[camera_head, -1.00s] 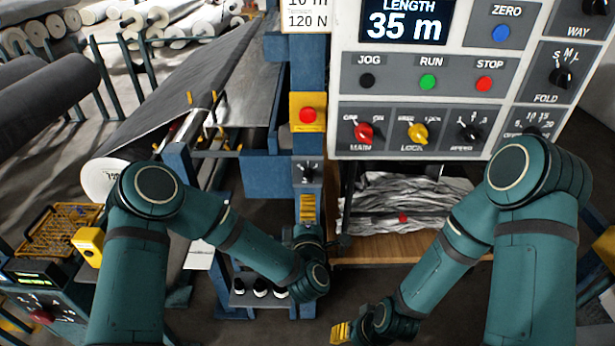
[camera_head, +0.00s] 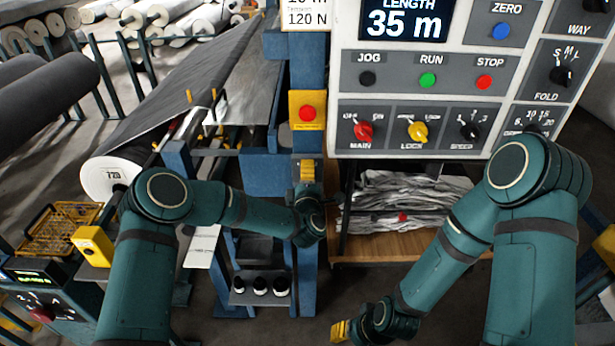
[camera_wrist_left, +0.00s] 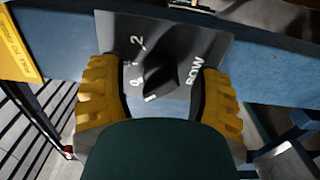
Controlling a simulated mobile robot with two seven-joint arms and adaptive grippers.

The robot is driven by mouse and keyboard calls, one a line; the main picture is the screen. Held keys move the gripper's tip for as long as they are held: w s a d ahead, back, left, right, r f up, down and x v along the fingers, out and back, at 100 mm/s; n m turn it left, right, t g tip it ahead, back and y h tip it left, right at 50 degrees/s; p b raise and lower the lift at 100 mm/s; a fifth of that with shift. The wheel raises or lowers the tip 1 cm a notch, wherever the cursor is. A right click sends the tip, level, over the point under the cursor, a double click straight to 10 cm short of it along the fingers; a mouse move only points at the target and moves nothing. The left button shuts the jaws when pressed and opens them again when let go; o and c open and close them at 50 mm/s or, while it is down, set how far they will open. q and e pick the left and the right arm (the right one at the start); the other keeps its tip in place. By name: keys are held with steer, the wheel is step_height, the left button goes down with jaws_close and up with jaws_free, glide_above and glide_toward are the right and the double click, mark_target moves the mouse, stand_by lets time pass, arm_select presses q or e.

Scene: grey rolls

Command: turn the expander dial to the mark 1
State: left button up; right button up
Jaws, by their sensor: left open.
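In the left wrist view, a dark pointed knob (camera_wrist_left: 160,80), which I take as the expander dial, sits on a grey plate (camera_wrist_left: 190,45) lettered BOW. The mark 2 shows at its upper left, with smaller marks below it. A pale spot shows on the knob's lower end; I cannot tell clearly which mark it points to. My left gripper (camera_wrist_left: 158,95) is open, one yellow finger on each side of the knob, with gaps visible. In the head view my left gripper (camera_head: 307,171) covers the dial. My right gripper (camera_head: 340,331) is low at bottom centre, its opening unclear.
A red stop button on a yellow box (camera_head: 307,97) is just above the left gripper on the blue post (camera_head: 308,265). A control panel (camera_head: 430,90) with dials and buttons is to the right.

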arm_select(q)
jaws_close()
steer(key=m+b, duration=0.2)
steer(key=m, duration=0.1)
steer(key=m+b, duration=0.1)
steer(key=m, duration=0.2)
steer(key=shift+b, duration=0.4)
steer(key=shift+m+b, duration=0.6)
steer(key=shift+m, duration=0.8)
